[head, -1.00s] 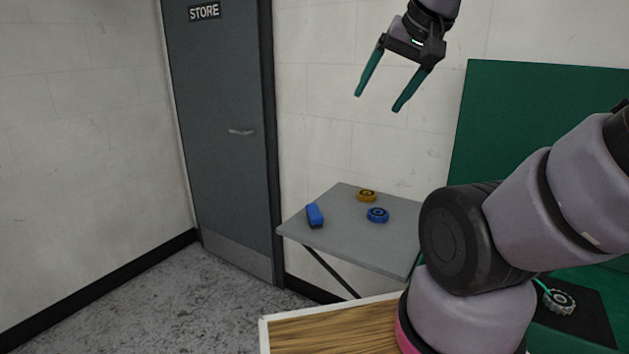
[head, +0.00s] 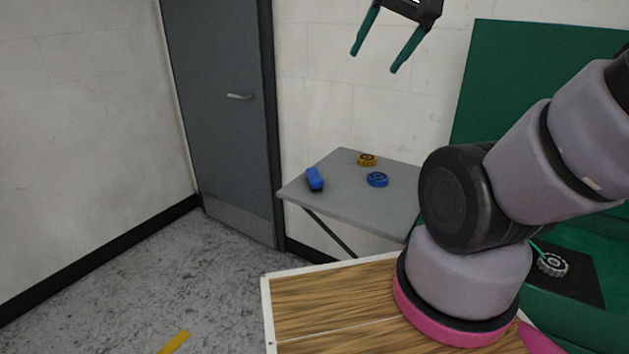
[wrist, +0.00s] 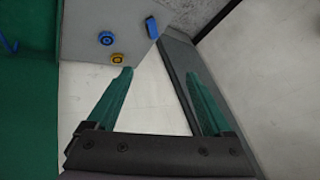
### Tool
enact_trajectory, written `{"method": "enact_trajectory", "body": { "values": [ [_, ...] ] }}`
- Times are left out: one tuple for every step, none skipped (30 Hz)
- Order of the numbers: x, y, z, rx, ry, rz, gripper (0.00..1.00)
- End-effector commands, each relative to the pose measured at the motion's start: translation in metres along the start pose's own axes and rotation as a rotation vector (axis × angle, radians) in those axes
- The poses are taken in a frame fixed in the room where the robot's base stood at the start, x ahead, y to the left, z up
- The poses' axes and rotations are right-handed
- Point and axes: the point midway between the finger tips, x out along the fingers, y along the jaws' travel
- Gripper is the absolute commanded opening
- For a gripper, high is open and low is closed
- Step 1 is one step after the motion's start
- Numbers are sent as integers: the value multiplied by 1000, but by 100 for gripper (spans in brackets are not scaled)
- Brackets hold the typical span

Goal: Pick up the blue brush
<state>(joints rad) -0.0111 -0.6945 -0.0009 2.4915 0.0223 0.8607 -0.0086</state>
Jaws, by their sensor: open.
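The blue brush (head: 315,179) lies on the left part of a grey wall shelf (head: 350,208), with a dark underside showing. It also shows in the wrist view (wrist: 152,27), near the shelf's edge. My gripper (head: 371,62) is open and empty, high above the shelf at the top of the head view. Its two green fingers also show in the wrist view (wrist: 165,85), spread well apart and clear of the brush.
A blue round part (head: 377,180) and a yellow round part (head: 367,160) lie on the shelf right of the brush. A grey door (head: 222,120) stands at left. A green panel (head: 540,80) is at right. A wooden top (head: 330,310) is in front.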

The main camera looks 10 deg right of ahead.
Motion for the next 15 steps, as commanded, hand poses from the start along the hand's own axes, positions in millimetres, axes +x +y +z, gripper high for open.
{"method": "enact_trajectory", "body": {
  "values": [
    [14,-3,-6,-13,-13,2,85],
    [23,-5,-11,-22,-15,2,85],
    [37,-7,-18,-35,-20,3,85],
    [48,-9,-22,-46,-23,2,85],
    [60,-11,-27,-58,-24,3,85],
    [77,-14,-33,-74,-27,5,85],
    [89,-16,-37,-84,-27,6,85],
    [101,-17,-40,-96,-28,7,85],
    [118,-19,-44,-110,-29,11,85],
    [131,-20,-47,-120,-29,14,85],
    [144,-20,-49,-131,-29,17,85],
    [162,-21,-51,-147,-30,23,85],
    [175,-21,-52,-157,-30,28,85],
    [188,-21,-52,-168,-30,34,85],
    [206,-21,-52,-182,-30,42,85]
  ]
}}
